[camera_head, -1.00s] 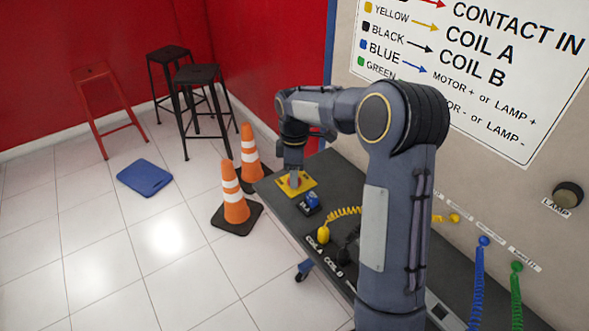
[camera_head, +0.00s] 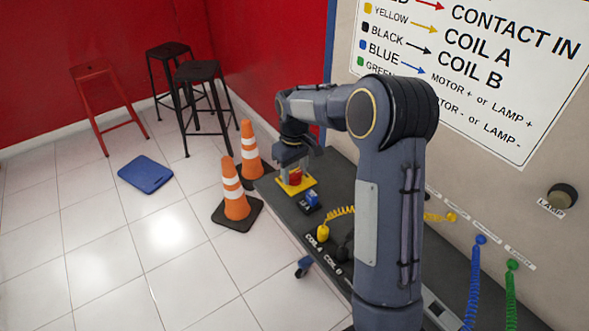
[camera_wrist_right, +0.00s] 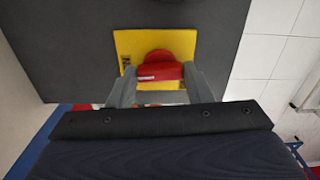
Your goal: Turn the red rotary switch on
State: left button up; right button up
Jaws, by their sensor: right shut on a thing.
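The red rotary switch (camera_head: 295,176) sits on a yellow plate (camera_head: 309,183) near the far end of the dark bench. In the right wrist view the red knob (camera_wrist_right: 158,68) stands in the middle of the yellow plate (camera_wrist_right: 128,44). My right gripper (camera_head: 293,172) reaches down over the plate from above. In the wrist view its two fingers (camera_wrist_right: 158,82) are on either side of the knob's handle and closed on it. My left gripper is in neither view.
A blue plug block (camera_head: 308,201) and a yellow coiled cable (camera_head: 341,212) lie on the bench (camera_head: 330,178) close to the switch. Orange cones (camera_head: 236,195) stand on the floor beside the bench. A wall panel with a sign and lamp (camera_head: 563,196) rises on the right.

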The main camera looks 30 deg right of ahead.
aim_at(295, 174)
jog(key=shift+m, duration=0.6)
jog(key=o, duration=1)
notch_tip(295, 174, up, 8)
jog(key=shift+f, duration=0.1)
